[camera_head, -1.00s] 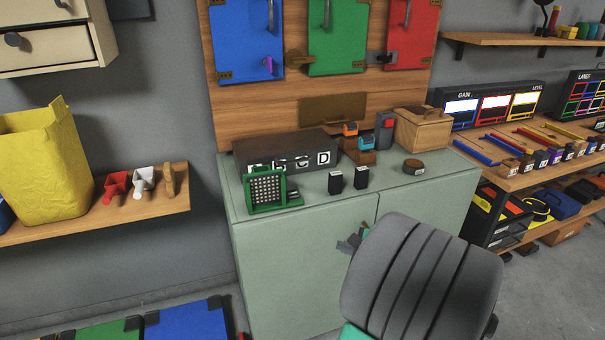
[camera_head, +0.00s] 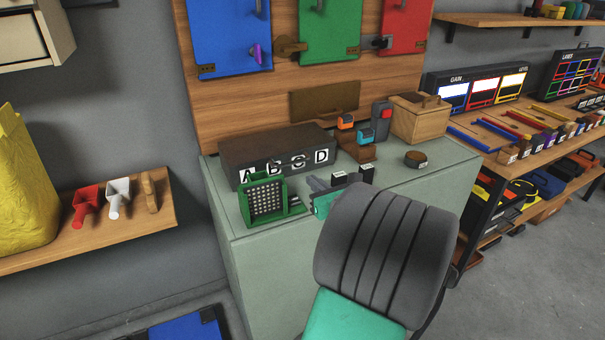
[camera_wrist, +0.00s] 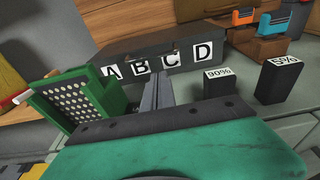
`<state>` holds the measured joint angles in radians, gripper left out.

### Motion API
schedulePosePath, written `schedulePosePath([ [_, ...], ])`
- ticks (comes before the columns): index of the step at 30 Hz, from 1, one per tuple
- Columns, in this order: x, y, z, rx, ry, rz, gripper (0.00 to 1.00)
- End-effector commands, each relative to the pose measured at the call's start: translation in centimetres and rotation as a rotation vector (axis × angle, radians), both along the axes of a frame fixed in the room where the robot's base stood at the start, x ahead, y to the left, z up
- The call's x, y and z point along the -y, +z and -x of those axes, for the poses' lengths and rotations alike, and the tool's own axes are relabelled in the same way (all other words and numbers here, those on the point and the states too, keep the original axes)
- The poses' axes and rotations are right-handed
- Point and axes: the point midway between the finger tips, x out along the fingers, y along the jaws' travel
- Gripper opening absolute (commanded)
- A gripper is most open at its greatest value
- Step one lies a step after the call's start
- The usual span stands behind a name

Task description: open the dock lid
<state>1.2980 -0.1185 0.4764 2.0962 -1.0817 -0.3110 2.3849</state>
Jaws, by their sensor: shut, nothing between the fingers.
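No part in view is labelled as a dock. A dark box (camera_head: 265,150) with white tiles A, B, C and D along its front sits at the back of the green-grey cabinet; its top looks flat and closed. It also shows in the wrist view (camera_wrist: 150,50). My gripper (camera_head: 314,182) is over the cabinet top, right of the green stand and in front of the box. In the wrist view its fingers (camera_wrist: 157,90) are shut and empty, pointing at the box front below C.
Two black blocks (camera_wrist: 218,82) (camera_wrist: 280,78) marked 90% and 5% stand right of my fingers. Orange and blue tools (camera_head: 366,136), a wooden box (camera_head: 418,120) and a small round item (camera_head: 415,159) are farther right. Coloured doors (camera_head: 230,35) hang on the panel above.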

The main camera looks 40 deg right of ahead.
Motion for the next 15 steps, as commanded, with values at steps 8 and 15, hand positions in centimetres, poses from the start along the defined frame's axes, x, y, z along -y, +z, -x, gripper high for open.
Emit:
schedulePosePath([
  [8,1.8,-1.0,-5.1,-0.001,-0.004,0.002,0.00],
  [15,2.6,-1.4,-8.0,0.000,-0.003,0.001,0.00],
])
